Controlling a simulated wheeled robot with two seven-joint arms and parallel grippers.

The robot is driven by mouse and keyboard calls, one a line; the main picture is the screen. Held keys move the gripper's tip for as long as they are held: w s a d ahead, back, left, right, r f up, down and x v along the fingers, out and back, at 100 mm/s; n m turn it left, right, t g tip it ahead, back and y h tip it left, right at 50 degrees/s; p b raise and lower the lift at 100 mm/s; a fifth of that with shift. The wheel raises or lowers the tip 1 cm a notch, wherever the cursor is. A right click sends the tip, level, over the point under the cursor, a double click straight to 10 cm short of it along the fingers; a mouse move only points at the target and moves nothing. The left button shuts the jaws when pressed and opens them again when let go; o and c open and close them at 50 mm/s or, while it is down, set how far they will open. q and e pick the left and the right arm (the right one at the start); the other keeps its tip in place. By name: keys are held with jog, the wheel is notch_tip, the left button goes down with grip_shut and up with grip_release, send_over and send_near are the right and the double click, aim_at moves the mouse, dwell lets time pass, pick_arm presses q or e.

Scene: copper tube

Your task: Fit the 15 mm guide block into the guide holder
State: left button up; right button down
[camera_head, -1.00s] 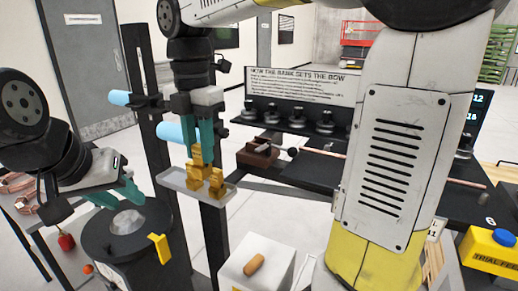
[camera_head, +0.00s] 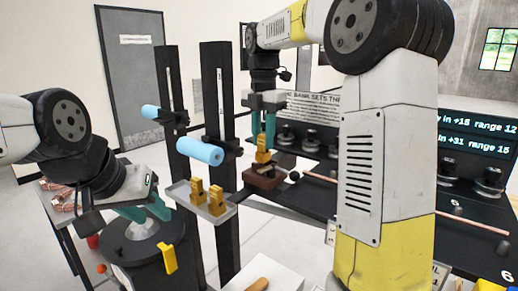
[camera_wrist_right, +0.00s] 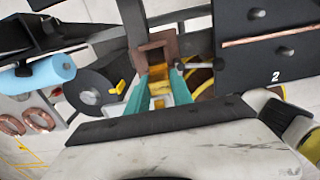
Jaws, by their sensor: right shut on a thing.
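My right gripper (camera_head: 264,120) is shut on a yellow guide block (camera_head: 263,150), upright between its teal fingers. The block is directly over the brown guide holder (camera_head: 265,178); I cannot tell whether its lower end is inside. In the right wrist view, the block (camera_wrist_right: 158,86) lies between the fingers of the right gripper (camera_wrist_right: 160,92), with the square, open-topped guide holder (camera_wrist_right: 153,42) just beyond it. My left gripper (camera_head: 146,211) is open and empty above a round black drum. No size mark is readable on the block.
Two more yellow blocks (camera_head: 216,201) stand on a grey tray (camera_head: 225,217) left of the holder. Dark uprights carry blue cylinders (camera_head: 200,151). The black bench (camera_head: 400,205) carries a copper tube (camera_head: 320,176) and several dark knobs. A white box (camera_head: 262,272) stands in front.

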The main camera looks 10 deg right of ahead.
jog(key=shift+w+d, duration=0.45)
jog(key=shift+w, duration=0.3)
jog(key=shift+f, duration=1.8)
jog(key=shift+f, duration=0.1)
jog(key=c, duration=1.1)
grip_release()
notch_tip(320, 180, up, 12)
jog(key=shift+r, duration=0.1)
